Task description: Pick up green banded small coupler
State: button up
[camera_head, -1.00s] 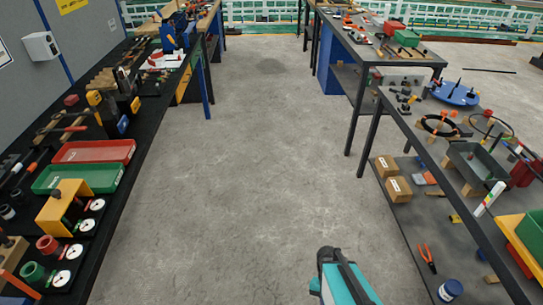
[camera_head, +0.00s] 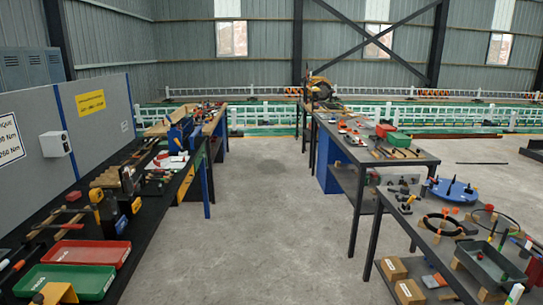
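I cannot make out a green banded small coupler for certain; the small parts on the benches are too small to tell apart. A dark grey tray (camera_head: 482,266) on the right bench holds a few small pieces, some with green on them. A white piece with coloured marks (camera_head: 515,294) stands at the lower right, partly cut by the frame edge. My gripper is not in view.
A black bench on the left carries a red tray (camera_head: 88,252) and a green tray (camera_head: 66,281). The right benches hold a blue round stand (camera_head: 452,190), a black ring (camera_head: 447,224) and cardboard boxes (camera_head: 394,270). The concrete aisle (camera_head: 270,220) between them is clear.

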aim_at(505, 277)
jog(key=k, duration=1.35)
jog(key=z, duration=0.25)
jog(key=i, duration=1.2)
jog(key=z, duration=0.85)
jog(key=i, duration=0.6)
jog(key=z, duration=0.3)
